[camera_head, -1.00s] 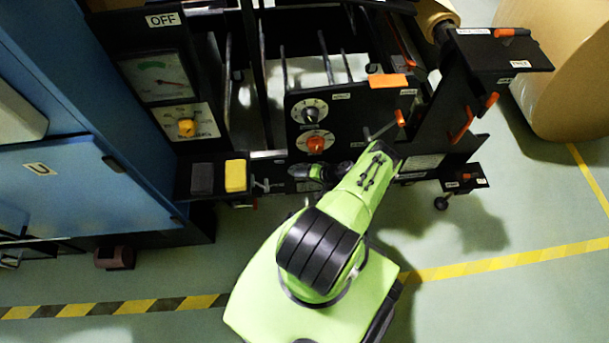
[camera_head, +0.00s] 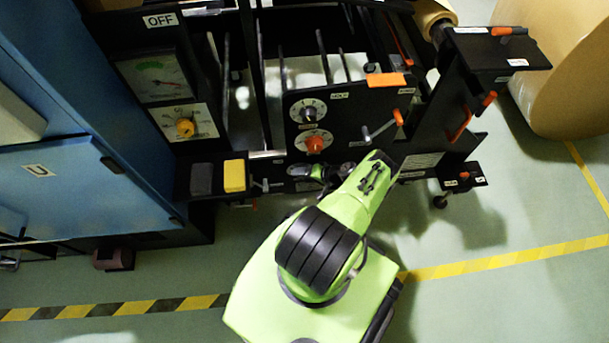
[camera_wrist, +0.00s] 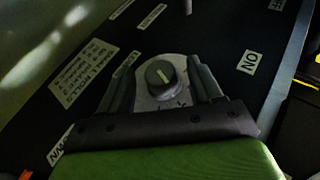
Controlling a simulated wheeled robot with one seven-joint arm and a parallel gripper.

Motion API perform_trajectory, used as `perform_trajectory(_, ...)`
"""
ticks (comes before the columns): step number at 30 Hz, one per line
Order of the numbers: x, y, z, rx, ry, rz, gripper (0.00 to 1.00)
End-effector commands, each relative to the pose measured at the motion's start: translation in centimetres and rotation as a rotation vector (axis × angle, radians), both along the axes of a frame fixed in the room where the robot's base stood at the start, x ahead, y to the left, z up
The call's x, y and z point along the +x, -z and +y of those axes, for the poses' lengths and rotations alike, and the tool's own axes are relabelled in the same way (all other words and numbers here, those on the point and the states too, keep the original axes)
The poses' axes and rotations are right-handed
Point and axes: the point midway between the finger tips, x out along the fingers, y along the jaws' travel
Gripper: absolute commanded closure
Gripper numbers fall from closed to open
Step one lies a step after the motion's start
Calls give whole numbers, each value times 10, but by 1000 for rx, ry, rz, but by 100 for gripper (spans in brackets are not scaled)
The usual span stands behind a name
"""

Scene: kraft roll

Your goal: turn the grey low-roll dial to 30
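The grey dial (camera_wrist: 160,74) shows in the wrist view as a round knob with a pale line across its face, on a lighter scale plate (camera_wrist: 147,102). The scale marks are too dark and small to read. My gripper (camera_wrist: 165,77) is open, with one finger to the left of the dial and one to the right. A gap shows between each finger and the knob, so it is not gripped. In the head view my gripper is low on the black machine front, partly hidden by my green arm, and I cannot make out the grey dial clearly there.
Above my gripper are a dark dial (camera_head: 308,111) and an orange dial (camera_head: 315,143). A crank with an orange handle (camera_head: 398,117) sticks out to the right. Yellow (camera_head: 234,176) and dark (camera_head: 201,179) blocks stand at the left.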

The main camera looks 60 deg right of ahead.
Motion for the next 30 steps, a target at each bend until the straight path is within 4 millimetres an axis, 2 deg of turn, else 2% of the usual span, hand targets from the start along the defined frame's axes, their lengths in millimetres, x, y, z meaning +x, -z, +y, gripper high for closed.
perform_trajectory(5, -1, -1, 0, -1, -1, 0, 35)
perform_trajectory(8, -9, -9, -3, -1, 2, 0, 35)
perform_trajectory(21, -99, -82, -22, -2, 3, 1, 35)
perform_trajectory(25, -115, -94, -25, -1, 2, 0, 35)
perform_trajectory(30, -121, -98, -25, 0, 0, -1, 35)
